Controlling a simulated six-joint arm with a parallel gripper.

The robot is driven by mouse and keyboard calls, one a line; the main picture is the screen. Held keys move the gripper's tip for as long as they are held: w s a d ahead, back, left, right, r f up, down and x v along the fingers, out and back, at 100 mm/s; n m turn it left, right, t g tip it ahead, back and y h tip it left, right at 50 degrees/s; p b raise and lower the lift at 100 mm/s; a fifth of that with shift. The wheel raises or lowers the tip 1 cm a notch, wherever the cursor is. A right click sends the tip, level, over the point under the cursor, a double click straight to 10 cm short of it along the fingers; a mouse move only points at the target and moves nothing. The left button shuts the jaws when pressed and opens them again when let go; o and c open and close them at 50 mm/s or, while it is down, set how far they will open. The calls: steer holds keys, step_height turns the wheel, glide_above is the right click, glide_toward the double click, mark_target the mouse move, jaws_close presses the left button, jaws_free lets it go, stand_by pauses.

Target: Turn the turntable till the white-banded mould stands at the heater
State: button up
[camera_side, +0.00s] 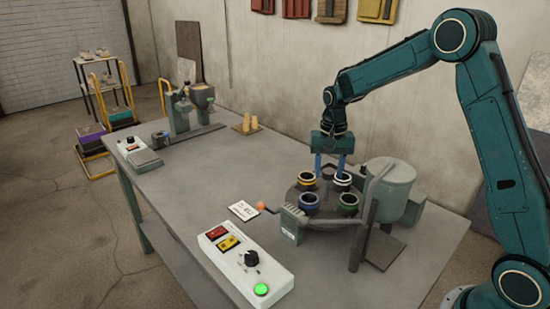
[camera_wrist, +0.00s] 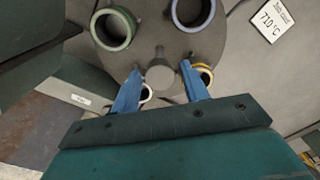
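The turntable (camera_side: 327,203) is a dark round plate with banded moulds and a central hub (camera_wrist: 158,76). The white-banded mould (camera_side: 343,181) stands at its back right in the side view; in the wrist view it (camera_wrist: 147,94) is partly hidden behind a finger. The yellow-banded mould (camera_side: 306,179) is back left, the blue-banded (camera_side: 309,201) front left, the green-banded (camera_side: 348,204) front right. My gripper (camera_side: 330,168) points down over the plate, its blue fingers apart and nothing visibly held. I cannot tell whether they touch anything. I cannot tell for sure which unit is the heater.
A finned grey box (camera_side: 291,222) stands at the turntable's front left, a large tank (camera_side: 391,190) at its right. A control box (camera_side: 245,268) with a lit green button is at the front. A 710 °C card (camera_side: 243,210) lies left. The table's middle is clear.

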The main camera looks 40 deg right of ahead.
jaws_close()
